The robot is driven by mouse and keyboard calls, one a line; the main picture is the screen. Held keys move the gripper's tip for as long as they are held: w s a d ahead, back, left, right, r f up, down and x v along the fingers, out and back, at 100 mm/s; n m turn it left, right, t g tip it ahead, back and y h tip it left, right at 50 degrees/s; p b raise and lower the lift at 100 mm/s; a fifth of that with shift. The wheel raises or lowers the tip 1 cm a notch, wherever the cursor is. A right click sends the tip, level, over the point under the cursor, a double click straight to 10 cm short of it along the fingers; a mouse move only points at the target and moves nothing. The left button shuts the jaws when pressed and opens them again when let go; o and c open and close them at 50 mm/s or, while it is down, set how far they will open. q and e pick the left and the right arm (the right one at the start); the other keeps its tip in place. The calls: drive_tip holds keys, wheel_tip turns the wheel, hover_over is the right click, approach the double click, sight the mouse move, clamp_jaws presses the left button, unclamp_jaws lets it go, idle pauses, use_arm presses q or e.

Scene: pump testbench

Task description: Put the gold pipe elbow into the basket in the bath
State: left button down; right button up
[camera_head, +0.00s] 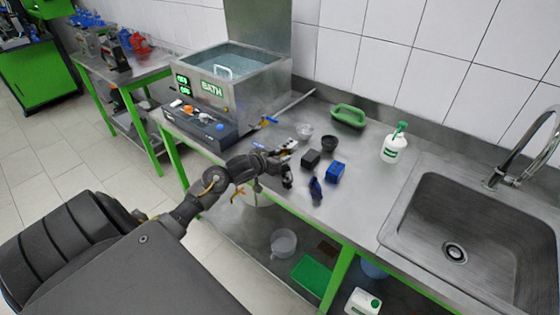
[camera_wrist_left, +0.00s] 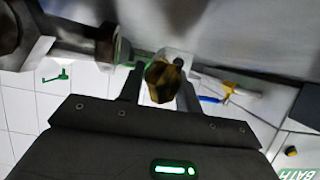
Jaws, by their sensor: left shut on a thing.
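The gold pipe elbow (camera_wrist_left: 163,82) shows in the left wrist view, held between the fingers of my left gripper (camera_wrist_left: 160,92). In the head view my left gripper (camera_head: 284,164) is over the steel counter, to the front right of the bath; the elbow cannot be made out there. The bath (camera_head: 262,85) is a steel tank with a green BATH display, standing at the back left of the counter. A pale basket handle (camera_head: 222,71) shows at its water surface; the rest of the basket is hidden. My right gripper is not in view.
The sink (camera_head: 470,225) lies far right.

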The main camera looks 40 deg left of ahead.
use_arm(q)
drive_tip(key=shift+f, duration=0.85)
drive_tip(key=shift+f, duration=0.15)
drive_tip(key=c, duration=1.3)
unclamp_jaws()
drive_tip(key=shift+o, duration=0.2)
